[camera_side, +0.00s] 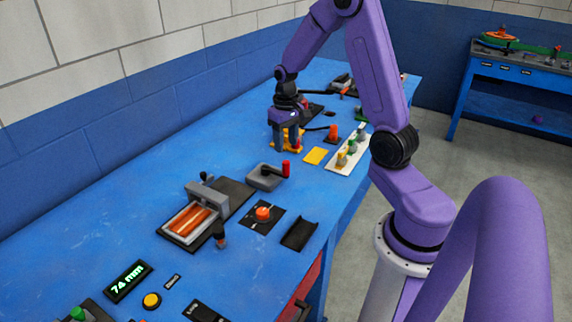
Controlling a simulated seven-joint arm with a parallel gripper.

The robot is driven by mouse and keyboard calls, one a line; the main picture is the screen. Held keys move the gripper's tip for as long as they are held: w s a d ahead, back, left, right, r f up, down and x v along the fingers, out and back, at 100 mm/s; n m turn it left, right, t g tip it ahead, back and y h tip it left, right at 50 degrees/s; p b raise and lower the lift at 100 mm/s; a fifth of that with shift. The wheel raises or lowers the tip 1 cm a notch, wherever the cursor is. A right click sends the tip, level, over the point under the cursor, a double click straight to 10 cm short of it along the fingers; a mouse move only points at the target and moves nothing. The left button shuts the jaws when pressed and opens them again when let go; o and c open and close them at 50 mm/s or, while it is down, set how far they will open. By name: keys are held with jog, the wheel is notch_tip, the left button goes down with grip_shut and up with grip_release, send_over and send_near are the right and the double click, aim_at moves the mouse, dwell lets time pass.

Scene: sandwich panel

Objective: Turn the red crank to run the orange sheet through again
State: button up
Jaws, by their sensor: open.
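My gripper (286,146) is open and points down at the far part of the blue bench. Its fingers are over or around a yellow-orange object (275,147), which they partly hide; I cannot tell whether they touch it. A small red part shows beside the right finger. A red upright handle (286,169) stands on a grey block nearer the camera, apart from my gripper. Orange strips (190,222) lie in a grey-framed device at the left. A flat yellow-orange sheet (316,155) lies right of my gripper. I cannot tell which of these is the task's sheet.
A white tray (338,165) with several small knobs stands right of the flat sheet. A black pad with an orange knob (263,213) and a black tray (299,234) lie nearer. A display (128,281) reads about 74 mm. Bare blue bench (150,190) lies along the wall.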

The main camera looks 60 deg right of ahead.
aim_at(286, 162)
notch_tip(286, 162, down, 9)
jog(key=shift+r, duration=0.1)
dwell(0.3)
jog(key=shift+c, duration=0.3)
grip_shut()
